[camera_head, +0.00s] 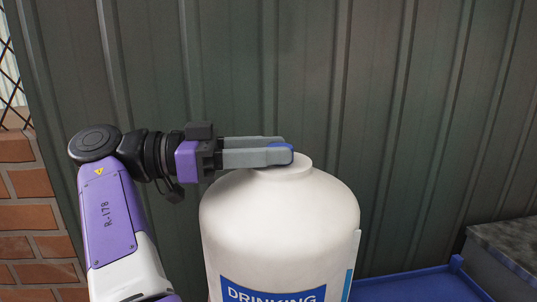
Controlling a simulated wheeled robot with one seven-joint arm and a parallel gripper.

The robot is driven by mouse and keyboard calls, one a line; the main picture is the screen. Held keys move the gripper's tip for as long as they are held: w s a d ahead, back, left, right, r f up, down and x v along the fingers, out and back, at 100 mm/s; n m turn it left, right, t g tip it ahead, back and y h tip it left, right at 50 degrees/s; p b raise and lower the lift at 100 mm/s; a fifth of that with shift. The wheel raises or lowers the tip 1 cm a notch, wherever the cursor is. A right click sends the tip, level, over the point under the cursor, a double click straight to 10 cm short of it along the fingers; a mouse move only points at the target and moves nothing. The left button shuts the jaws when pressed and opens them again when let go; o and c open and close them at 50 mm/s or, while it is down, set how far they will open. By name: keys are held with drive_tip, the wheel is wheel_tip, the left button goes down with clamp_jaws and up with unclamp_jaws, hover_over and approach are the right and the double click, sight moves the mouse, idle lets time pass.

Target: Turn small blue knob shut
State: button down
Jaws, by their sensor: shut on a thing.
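A small blue knob (284,147) shows at the top of a white bottle (280,222), just above its short neck. The bottle has a blue label that reads "DRINKING". My gripper (276,150) reaches in from the left, its grey fingers level over the bottle's top. The fingers are shut on the blue knob. Most of the knob is hidden behind the near finger, with only a blue part showing at the fingertip. The bottle stands upright and its lower part is out of the picture.
A dark green corrugated wall (430,120) stands close behind the bottle. A brick pillar (30,225) is at the left. A blue tray or surface (420,286) lies at the lower right beside a grey stone-like block (505,250). The space above the bottle is clear.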

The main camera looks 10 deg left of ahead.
drive_tip(key=shift+d+f, duration=0.1)
drive_tip(key=shift+f, duration=0.15)
drive_tip(key=c, duration=0.9)
unclamp_jaws()
drive_tip(key=shift+r, duration=0.1)
